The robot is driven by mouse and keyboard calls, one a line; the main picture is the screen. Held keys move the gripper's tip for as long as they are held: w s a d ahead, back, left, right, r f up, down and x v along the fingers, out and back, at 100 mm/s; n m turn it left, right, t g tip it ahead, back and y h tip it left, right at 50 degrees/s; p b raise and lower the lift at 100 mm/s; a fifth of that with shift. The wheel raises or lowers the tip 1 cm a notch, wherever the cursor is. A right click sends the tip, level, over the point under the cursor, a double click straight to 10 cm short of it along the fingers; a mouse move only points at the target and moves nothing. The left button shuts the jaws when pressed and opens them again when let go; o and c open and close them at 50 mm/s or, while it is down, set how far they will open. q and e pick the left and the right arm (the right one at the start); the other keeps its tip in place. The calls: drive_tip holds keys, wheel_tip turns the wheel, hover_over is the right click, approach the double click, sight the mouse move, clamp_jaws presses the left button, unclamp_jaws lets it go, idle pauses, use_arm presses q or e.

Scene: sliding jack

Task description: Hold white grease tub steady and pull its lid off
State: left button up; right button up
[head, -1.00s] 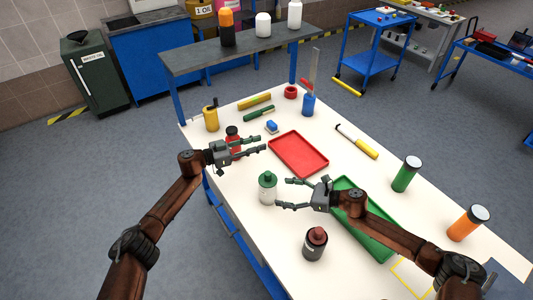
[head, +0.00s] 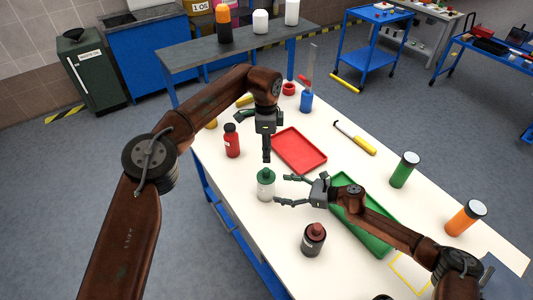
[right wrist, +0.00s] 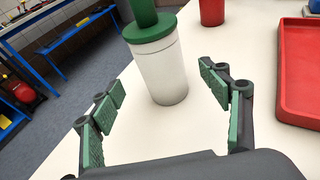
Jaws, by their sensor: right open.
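The white grease tub (head: 265,192) stands upright on the white table, with its green lid (head: 265,175) on top. The right wrist view shows the tub (right wrist: 162,75) ahead of my right gripper, and the lid (right wrist: 150,28) with a tall green knob cut by the top edge. My right gripper (head: 283,190) is open, low at the tub's right side, with its fingertips pointing at the tub. It appears as spread fingers in its wrist view (right wrist: 162,82). My left gripper (head: 267,160) points down just above the lid, seen edge-on, so its opening is hidden.
A red bottle (head: 232,141) stands left of my left gripper. A red tray (head: 300,150) lies behind the tub, and a green tray (head: 372,232) lies under my right arm. A dark bottle (head: 313,240) stands in front. Table around the tub is clear.

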sight(266, 186)
drive_tip(key=shift+x, duration=3.9)
drive_tip(key=shift+s, duration=0.1)
drive_tip(key=shift+c, duration=0.2)
drive_tip(key=c, duration=1.4)
drive_tip(key=shift+c, duration=0.2)
